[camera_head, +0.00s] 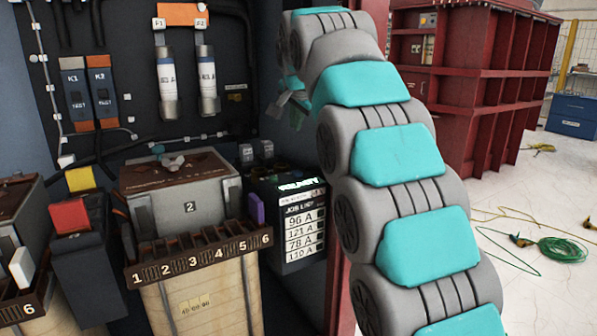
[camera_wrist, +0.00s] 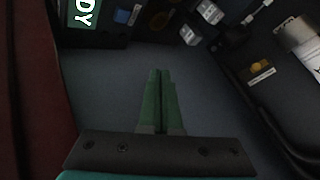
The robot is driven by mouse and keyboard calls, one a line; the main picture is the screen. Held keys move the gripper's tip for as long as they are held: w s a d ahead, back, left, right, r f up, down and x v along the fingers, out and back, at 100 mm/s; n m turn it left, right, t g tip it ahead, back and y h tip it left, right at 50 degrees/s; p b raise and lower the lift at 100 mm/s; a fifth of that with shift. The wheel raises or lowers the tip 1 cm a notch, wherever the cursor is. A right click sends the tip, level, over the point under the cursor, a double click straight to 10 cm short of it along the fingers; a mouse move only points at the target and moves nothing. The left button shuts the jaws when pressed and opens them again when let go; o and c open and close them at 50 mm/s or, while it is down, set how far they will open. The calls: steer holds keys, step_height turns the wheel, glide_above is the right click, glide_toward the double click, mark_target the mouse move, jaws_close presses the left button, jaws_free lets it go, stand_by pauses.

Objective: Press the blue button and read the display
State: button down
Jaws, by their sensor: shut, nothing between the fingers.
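A dark box with a lit green display (camera_head: 298,184) stands right of the box marked 2. Its text is too small to read fully in the head view; in the wrist view, the display's end (camera_wrist: 84,14) reads "DY" at the upper left. Below it is a "JOB LIST" label (camera_head: 304,222) with several ampere values. In the head view, the gripper (camera_head: 284,106) is partly hidden behind my arm, above the display box.
The box marked 2 (camera_head: 180,200) has a numbered scale and a purple tab (camera_head: 257,208). Left of it is a unit with a red block (camera_head: 71,216). Two fuses (camera_head: 207,82) and modules K1 and K2 hang on the back panel. A red frame post (camera_head: 339,285) stands right of the display box.

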mark_target(296, 173)
step_height(296, 173, down, 9)
steer(key=b, duration=0.6)
steer(key=shift+r+b, duration=0.1)
steer(key=shift+b, duration=0.3)
stand_by(1.8)
steer(key=shift+f, duration=0.4)
steer(key=shift+f+b, duration=0.45)
stand_by(0.5)
steer(key=shift+r, duration=0.15)
steer(key=shift+r+p, duration=0.7)
steer(key=shift+r, duration=0.05)
